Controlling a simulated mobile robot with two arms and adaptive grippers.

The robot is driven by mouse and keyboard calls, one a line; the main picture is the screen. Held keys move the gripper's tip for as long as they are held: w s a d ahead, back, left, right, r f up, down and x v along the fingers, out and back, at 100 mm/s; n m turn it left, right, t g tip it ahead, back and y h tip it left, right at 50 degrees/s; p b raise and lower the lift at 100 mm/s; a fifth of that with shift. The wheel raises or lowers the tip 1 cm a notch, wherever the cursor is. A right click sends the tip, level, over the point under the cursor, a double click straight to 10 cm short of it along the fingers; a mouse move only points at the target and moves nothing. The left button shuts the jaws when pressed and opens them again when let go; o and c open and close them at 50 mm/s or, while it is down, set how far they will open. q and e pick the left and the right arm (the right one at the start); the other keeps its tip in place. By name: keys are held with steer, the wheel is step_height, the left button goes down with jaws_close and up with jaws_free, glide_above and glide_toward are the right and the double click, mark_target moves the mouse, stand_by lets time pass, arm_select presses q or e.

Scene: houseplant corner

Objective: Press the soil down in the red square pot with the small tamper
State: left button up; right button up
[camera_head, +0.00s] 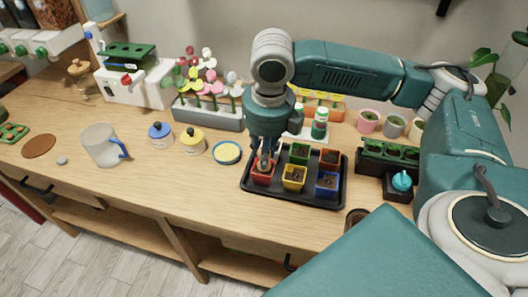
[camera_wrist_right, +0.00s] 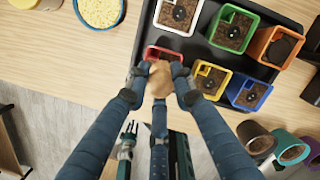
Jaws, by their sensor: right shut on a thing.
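The red square pot (camera_head: 262,178) stands at the front left of a black tray (camera_head: 296,203). It also shows in the right wrist view (camera_wrist_right: 158,52), partly covered by my fingers. My right gripper (camera_head: 263,158) points down over this pot. In the right wrist view my right gripper (camera_wrist_right: 160,82) is shut on the wooden, rounded handle of the small tamper (camera_wrist_right: 160,72). The tamper's lower end is hidden, so I cannot tell whether it touches the soil. My left gripper is not in view.
Yellow (camera_head: 293,180), blue (camera_head: 327,185), green (camera_head: 299,153) and orange (camera_head: 331,159) square pots share the tray. A white pot (camera_wrist_right: 195,22) stands behind the red one. A yellow-filled dish (camera_head: 227,153) lies left of the tray. A pitcher (camera_head: 100,146) stands further left.

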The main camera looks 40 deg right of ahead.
steer(key=shift+f, duration=0.55)
stand_by(0.9)
steer(key=shift+s+f+p, duration=0.1)
steer(key=shift+f+p, duration=0.05)
steer(key=shift+p, duration=0.45)
stand_by(2.4)
step_height(320, 180, up, 7)
steer(key=p, duration=0.9)
steer(key=shift+p, duration=0.3)
stand_by(1.8)
